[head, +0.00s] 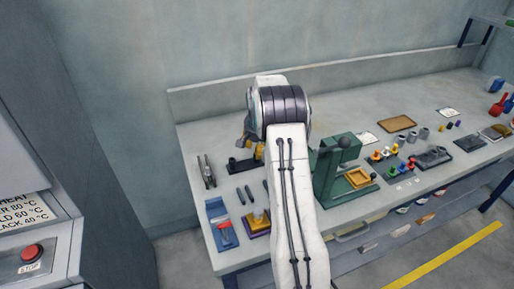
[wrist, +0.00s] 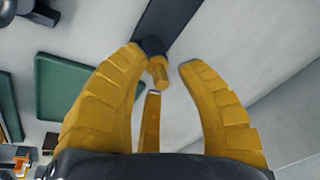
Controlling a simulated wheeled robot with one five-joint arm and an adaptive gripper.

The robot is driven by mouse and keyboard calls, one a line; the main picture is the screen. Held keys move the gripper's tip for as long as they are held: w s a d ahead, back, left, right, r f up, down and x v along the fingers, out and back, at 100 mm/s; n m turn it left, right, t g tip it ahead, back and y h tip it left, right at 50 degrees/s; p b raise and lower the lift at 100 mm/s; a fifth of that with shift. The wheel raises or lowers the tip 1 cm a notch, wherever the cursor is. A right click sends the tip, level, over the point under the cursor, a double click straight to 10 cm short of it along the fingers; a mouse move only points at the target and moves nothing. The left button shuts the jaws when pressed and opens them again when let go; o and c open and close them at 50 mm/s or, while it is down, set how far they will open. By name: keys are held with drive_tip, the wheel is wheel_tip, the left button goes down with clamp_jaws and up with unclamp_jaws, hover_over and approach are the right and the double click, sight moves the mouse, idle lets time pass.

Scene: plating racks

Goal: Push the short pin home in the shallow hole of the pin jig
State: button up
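The pin jig (wrist: 170,22) is a dark bar at the top of the wrist view, with a dark round boss at its near end. A short brass-coloured pin (wrist: 158,73) stands out of or in front of this boss; how deep it sits I cannot tell. My gripper (wrist: 162,58) is open, its yellow fingers on either side of the pin, with a gap at the right finger. Contact at the left finger is unclear. In the head view the dark jig (head: 240,166) lies on the bench beside my gripper (head: 254,152), which my arm partly hides.
A green press (head: 333,172) stands close to the right of my arm. Two dark rods (head: 245,195) and a purple-based block (head: 257,223) lie in front of the jig. Upright rods (head: 206,170) stand left of the jig.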

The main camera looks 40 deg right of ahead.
drive_tip(key=v, duration=1.2)
idle(0.5)
drive_tip(key=s+a+f+n+g+y, duration=0.1)
drive_tip(key=s+a+f+n+g, duration=0.35)
drive_tip(key=s, duration=0.75)
drive_tip(key=s+a+r+n+t, duration=0.3)
drive_tip(key=s+a+r, duration=0.1)
drive_tip(key=s+a, duration=0.4)
drive_tip(key=s+a+r+n+t, duration=0.3)
drive_tip(key=s+a, duration=0.6)
drive_tip(key=a, duration=0.4)
drive_tip(key=shift+r+n, duration=0.45)
drive_tip(key=shift+n, duration=0.1)
